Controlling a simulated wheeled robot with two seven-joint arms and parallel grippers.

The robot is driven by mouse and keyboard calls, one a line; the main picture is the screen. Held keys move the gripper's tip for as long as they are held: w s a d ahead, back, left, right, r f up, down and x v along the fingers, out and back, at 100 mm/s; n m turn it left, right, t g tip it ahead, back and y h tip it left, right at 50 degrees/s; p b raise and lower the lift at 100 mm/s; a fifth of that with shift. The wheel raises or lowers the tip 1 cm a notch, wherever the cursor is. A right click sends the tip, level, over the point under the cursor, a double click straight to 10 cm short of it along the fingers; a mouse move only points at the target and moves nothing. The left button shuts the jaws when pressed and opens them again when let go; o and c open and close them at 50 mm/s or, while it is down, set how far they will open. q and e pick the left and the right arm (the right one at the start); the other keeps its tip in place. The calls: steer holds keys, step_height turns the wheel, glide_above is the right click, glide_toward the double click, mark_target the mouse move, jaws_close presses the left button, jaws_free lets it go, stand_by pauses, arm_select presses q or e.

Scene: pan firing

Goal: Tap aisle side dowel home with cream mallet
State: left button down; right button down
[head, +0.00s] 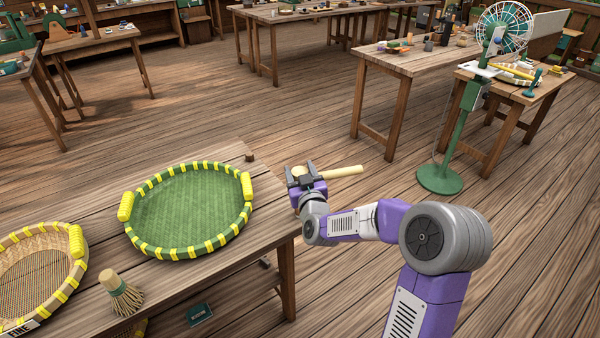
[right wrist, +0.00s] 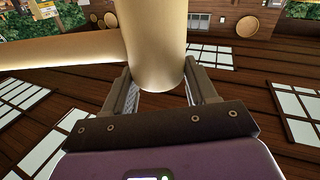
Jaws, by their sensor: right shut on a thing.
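My right gripper (head: 300,172) is shut on the cream mallet, just off the right end of the near table. In the head view the mallet's pale handle (head: 346,171) sticks out to the right. In the right wrist view the thick cream mallet head (right wrist: 152,45) sits between the fingers (right wrist: 160,88), and the handle (right wrist: 62,52) runs left. A small brown wooden peg (head: 250,157), perhaps the dowel, shows at the table's far right corner, left of the gripper and apart from it. I cannot tell how far it stands out. My left gripper is not in view.
The near table (head: 215,278) carries a green tray (head: 180,210) with yellow-bound rim, a woven sieve (head: 40,265) and a small brush (head: 122,295). A green stand with a wheel (head: 440,178) is at the right. Open wooden floor (head: 250,110) lies beyond the table.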

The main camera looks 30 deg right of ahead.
step_height(320, 180, down, 4)
steer(key=b, duration=0.3)
steer(key=shift+b, duration=0.3)
step_height(320, 180, down, 3)
steer(key=shift+a+r, duration=0.15)
steer(key=shift+r, duration=0.05)
steer(key=shift+r+p, duration=0.45)
steer(key=shift+r, duration=0.05)
steer(key=shift+r+p, duration=0.45)
steer(key=shift+r, duration=0.85)
steer(key=shift+r+p, duration=0.75)
steer(key=shift+r, duration=0.6)
steer(key=shift+f, duration=0.1)
